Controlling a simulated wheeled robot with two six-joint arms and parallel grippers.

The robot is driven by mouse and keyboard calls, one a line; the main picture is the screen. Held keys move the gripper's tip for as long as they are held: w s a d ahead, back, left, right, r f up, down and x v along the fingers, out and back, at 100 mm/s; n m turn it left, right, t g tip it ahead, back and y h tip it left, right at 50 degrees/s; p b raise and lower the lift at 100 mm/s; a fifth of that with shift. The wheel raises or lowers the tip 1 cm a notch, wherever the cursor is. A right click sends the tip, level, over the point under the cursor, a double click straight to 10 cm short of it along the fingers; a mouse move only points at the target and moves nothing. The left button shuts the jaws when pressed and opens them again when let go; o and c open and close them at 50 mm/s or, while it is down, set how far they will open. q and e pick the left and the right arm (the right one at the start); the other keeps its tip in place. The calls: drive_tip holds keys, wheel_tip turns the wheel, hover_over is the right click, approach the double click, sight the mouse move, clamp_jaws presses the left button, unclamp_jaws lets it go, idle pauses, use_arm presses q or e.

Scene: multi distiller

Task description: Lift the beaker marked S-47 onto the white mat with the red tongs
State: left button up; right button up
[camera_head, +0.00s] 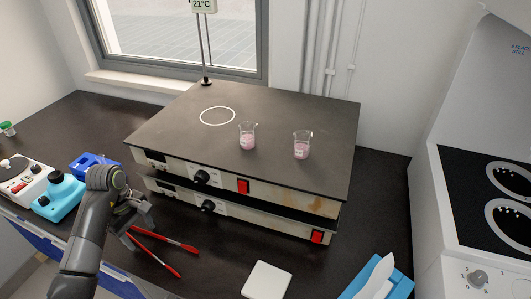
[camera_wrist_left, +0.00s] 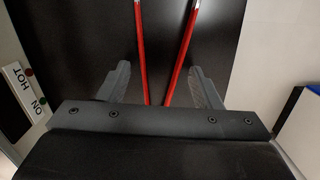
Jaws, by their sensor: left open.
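Two small glass beakers with pink liquid, a left one (camera_head: 247,137) and a right one (camera_head: 301,146), stand upright on the black top of the stacked hot plate. Their labels are too small to read, so I cannot tell which is S-47. The white mat (camera_head: 267,280) lies on the dark bench in front. The red tongs (camera_head: 168,244) lie on the bench to the left of it, handles spread. My left gripper (camera_head: 138,222) is open at the tongs. In the left wrist view, the red tong arms (camera_wrist_left: 143,50) run between its open fingers (camera_wrist_left: 160,80). My right gripper is out of view.
The hot plate (camera_head: 160,128) fills the middle, with a thin stand (camera_head: 205,50) behind it. A blue rack (camera_head: 92,161) and a turquoise device (camera_head: 62,196) are at left. A blue tray (camera_head: 400,285) is at front right.

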use_arm(q)
drive_tip(key=shift+f, duration=0.55)
drive_tip(key=c, duration=0.7)
drive_tip(key=shift+r, duration=0.1)
wheel_tip(320, 180, up, 12)
drive_tip(key=p, duration=1.1)
drive_tip(key=shift+p, duration=0.35)
